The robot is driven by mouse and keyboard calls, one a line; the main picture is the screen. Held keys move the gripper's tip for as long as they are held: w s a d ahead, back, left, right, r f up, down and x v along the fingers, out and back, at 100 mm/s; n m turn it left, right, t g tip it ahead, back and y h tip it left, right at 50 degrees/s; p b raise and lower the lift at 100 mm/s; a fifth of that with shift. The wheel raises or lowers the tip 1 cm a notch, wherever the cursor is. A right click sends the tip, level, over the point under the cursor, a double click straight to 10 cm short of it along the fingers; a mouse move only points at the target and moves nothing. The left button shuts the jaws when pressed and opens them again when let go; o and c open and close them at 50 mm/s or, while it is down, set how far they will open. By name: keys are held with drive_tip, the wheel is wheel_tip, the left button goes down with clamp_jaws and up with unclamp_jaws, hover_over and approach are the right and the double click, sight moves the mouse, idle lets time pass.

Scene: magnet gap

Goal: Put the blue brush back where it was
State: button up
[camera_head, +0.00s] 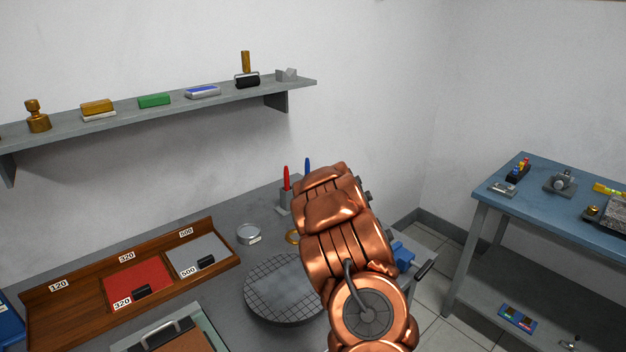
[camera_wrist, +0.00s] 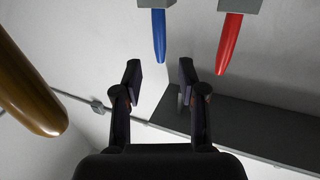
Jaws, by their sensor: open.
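The blue brush (camera_head: 307,165) shows as a blue handle behind my arm. In the wrist view the blue handle (camera_wrist: 159,35) is just beyond the fingers, apart from them, with its far end at a grey block (camera_wrist: 156,3). A red handle (camera_head: 286,180) stands upright in a grey holder (camera_head: 283,208); in the wrist view it (camera_wrist: 229,43) is to the right of the blue one. My gripper (camera_wrist: 158,72) is open, with nothing between its fingers. In the head view my copper arm hides the gripper and part of the holder area.
A grey wall shelf (camera_head: 200,107) with several small items runs above the bench. A wooden tray (camera_head: 65,310), a round gridded plate (camera_head: 272,290) and a small round tin (camera_head: 248,233) are on the bench. A blue-topped table (camera_head: 540,205) stands at right.

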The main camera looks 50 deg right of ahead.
drive_tip(key=v, duration=0.3)
drive_tip(key=shift+s, duration=0.15)
drive_tip(key=shift+a, duration=0.1)
drive_tip(key=s+a+g+y, duration=0.1)
drive_tip(key=s+a+g, duration=0.2)
drive_tip(key=a, duration=0.7)
drive_tip(key=s+a+g+y, duration=0.2)
drive_tip(key=s+a+g, duration=0.2)
drive_tip(key=a, duration=0.6)
drive_tip(key=s+a+g+y, duration=0.1)
drive_tip(key=s+a+g, duration=0.3)
drive_tip(key=a, duration=0.6)
drive_tip(key=shift+s+a+n, duration=0.1)
drive_tip(key=shift+s+n, duration=0.2)
drive_tip(key=shift+s, duration=0.85)
drive_tip(key=s+a+n+g+y, duration=0.4)
drive_tip(key=s+a+n+g, duration=0.1)
drive_tip(key=s+a, duration=1.5)
drive_tip(key=s+g, duration=0.1)
drive_tip(key=s, duration=0.3)
drive_tip(key=shift+s+a+g+y, duration=0.2)
drive_tip(key=shift+g+y, duration=0.1)
drive_tip(key=shift+y, duration=0.1)
